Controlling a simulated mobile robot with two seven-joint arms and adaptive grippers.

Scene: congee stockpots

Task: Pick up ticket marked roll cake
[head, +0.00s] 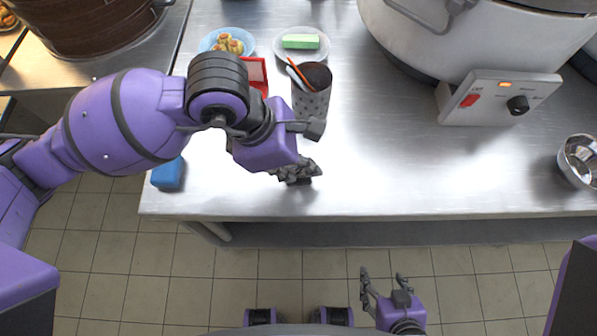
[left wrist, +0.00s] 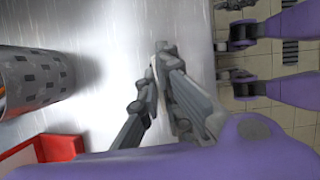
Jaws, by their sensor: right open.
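My left gripper (head: 300,172) is low over the steel counter near its front edge, just in front of the patterned cup. In the left wrist view its fingers (left wrist: 155,82) come close together at the tips. A thin pale edge shows between them, too small to identify, so I cannot tell whether they hold anything. No ticket with readable "roll cake" writing shows in either view. My right gripper (head: 383,285) is open and empty over the tiled floor, in front of the counter.
The patterned cup (head: 312,100) holds sticks and dark contents. A red tray (head: 257,72), a bowl of food (head: 203,45) and a plate with a green block (head: 320,52) stand behind. A blue block (head: 168,174) lies left; a cooker (head: 500,97) and metal bowl (head: 577,165) stand right.

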